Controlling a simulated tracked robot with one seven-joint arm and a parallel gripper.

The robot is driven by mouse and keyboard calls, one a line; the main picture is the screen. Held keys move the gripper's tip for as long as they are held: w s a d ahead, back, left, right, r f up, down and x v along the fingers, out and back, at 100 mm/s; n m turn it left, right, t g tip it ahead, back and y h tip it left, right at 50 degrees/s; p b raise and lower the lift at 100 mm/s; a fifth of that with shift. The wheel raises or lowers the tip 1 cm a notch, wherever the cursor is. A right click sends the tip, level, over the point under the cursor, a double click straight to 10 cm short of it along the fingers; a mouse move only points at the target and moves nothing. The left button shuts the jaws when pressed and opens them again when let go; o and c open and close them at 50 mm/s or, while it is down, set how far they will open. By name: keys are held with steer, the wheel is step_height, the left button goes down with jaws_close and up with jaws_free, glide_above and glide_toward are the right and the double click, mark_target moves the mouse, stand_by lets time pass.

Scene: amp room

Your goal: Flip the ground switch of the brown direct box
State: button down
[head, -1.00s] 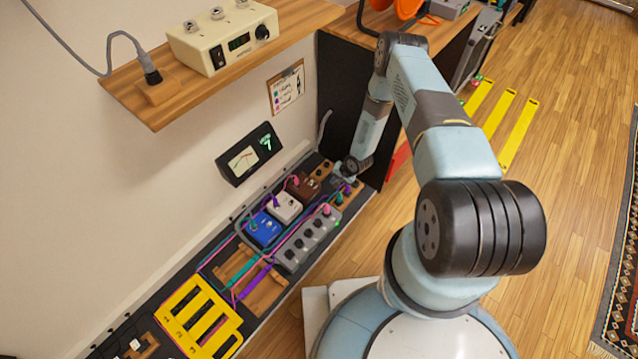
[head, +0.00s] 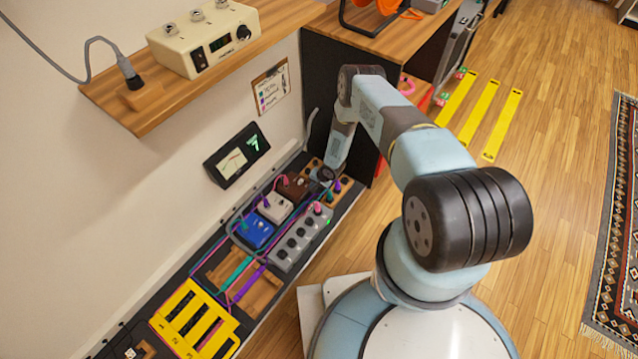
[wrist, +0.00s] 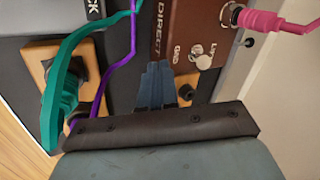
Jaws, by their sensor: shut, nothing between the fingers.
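The brown direct box (head: 291,186) sits at the far end of the bench row in the head view. In the wrist view the brown box (wrist: 182,28) carries the words DIRECT, GND and LIFT. In the head view my gripper is mostly hidden by the arm's end.
A teal cable (wrist: 62,85) and a purple cable (wrist: 118,55) run left of the fingers. In the head view, a white box (head: 275,207), a blue box (head: 254,231) and a grey strip (head: 301,238) stand nearby. A wall shelf (head: 150,100) overhangs the left.

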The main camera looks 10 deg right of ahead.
mark_target(304, 184)
steer(key=shift+w+a+r, duration=0.2)
steer(key=shift+w+a, duration=0.25)
steer(key=shift+a, duration=0.15)
steer(key=shift+w+a+r, duration=0.15)
steer(key=shift+w+a, duration=0.25)
steer(key=shift+a, duration=0.2)
steer(key=shift+d, duration=0.15)
steer(key=shift+a+r, duration=0.1)
steer(key=shift+a, duration=0.1)
